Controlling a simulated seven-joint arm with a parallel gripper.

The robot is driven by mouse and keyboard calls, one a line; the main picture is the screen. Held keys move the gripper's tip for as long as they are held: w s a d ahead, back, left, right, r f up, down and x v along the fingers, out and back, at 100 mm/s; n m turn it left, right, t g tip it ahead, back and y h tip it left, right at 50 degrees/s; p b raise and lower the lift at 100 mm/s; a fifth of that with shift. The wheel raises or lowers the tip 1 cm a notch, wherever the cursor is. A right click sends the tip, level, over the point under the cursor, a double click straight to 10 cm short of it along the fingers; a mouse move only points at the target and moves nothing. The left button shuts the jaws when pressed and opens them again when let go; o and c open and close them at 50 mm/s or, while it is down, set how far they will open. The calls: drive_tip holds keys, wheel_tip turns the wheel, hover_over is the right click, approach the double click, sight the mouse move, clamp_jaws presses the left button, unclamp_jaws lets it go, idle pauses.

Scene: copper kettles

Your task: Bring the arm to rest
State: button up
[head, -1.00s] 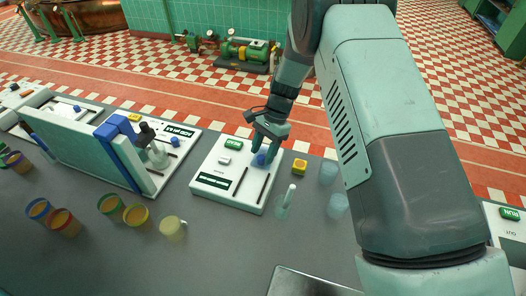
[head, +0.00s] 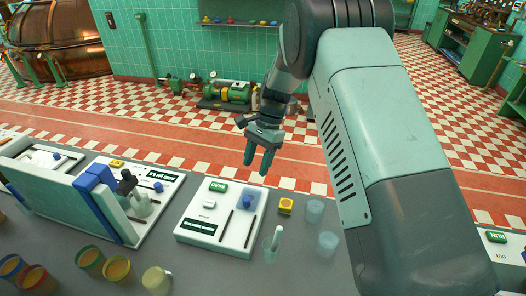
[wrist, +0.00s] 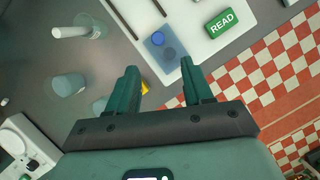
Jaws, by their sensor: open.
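My gripper (head: 257,160) is open and empty. In the head view it hangs in the air above the far edge of a white panel (head: 192,228), with its fingers pointing down. In the wrist view the two spread fingers (wrist: 157,82) show over the panel's edge. The panel carries a blue round knob (head: 248,201), a green button (head: 218,187) and two dark slots. The knob also shows in the wrist view (wrist: 158,39), as does the green READ button (wrist: 222,22). Nothing is between the fingers.
A yellow block (head: 286,206) and clear cups (head: 315,210) stand right of the panel. A clear cup with a white rod (head: 271,249) stands in front. Green machinery (head: 232,93) stands beyond the counter.

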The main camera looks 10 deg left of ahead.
sight(246, 200)
drive_tip(key=x, duration=0.7)
drive_tip(key=s+x, duration=0.1)
drive_tip(key=x, duration=0.3)
drive_tip(key=shift+r, duration=0.1)
drive_tip(key=shift+s, duration=0.75)
